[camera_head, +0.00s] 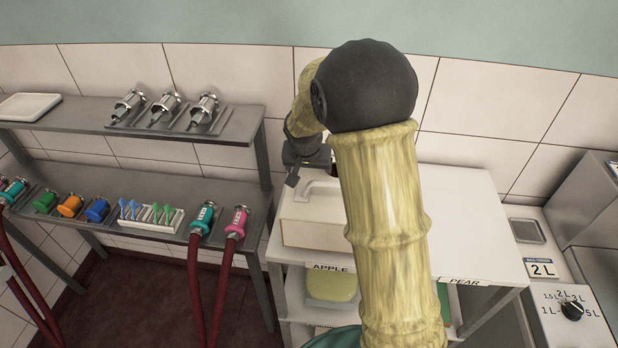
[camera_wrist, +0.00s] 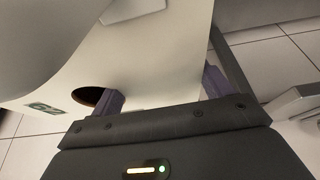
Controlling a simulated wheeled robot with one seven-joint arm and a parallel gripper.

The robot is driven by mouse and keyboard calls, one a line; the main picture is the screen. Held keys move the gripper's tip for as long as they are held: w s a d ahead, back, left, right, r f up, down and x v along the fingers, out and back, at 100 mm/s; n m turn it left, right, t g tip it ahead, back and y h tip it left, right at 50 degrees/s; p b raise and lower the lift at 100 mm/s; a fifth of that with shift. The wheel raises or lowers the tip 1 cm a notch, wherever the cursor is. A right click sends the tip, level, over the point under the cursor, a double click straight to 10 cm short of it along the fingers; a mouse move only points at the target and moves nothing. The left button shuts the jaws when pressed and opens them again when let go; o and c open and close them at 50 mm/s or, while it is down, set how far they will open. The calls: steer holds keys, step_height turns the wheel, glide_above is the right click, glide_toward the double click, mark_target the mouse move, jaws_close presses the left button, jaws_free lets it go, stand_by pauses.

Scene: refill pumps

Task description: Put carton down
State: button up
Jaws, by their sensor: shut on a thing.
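The carton (camera_head: 310,235) is a cream-white box with a raised handle on top. It appears to stand upright on the white counter (camera_head: 475,210), above the APPLE label; its right side is hidden behind my arm. My gripper (camera_head: 300,170) is at the carton's top, by the handle. In the wrist view my gripper (camera_wrist: 160,90) has two purple fingers apart, with pale material between them, and it is shut on the carton. The exact contact of the fingers and the carton's underside are hard to make out.
A grey rack on the left holds metal nozzles (camera_head: 205,110) above and coloured hose couplings (camera_head: 203,222) below. Under the counter is a yellow-green container (camera_head: 332,287). A dial panel (camera_head: 572,310) stands at the right. The counter right of my arm looks clear.

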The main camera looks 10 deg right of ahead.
step_height(320, 180, down, 4)
steer(key=shift+r+p, duration=0.15)
steer(key=shift+p, duration=0.3)
steer(key=shift+r, duration=0.1)
steer(key=o, duration=1.8)
steer(key=shift+d, duration=0.1)
steer(key=b+v, duration=0.3)
steer(key=v, duration=0.9)
steer(key=shift+w, duration=0.1)
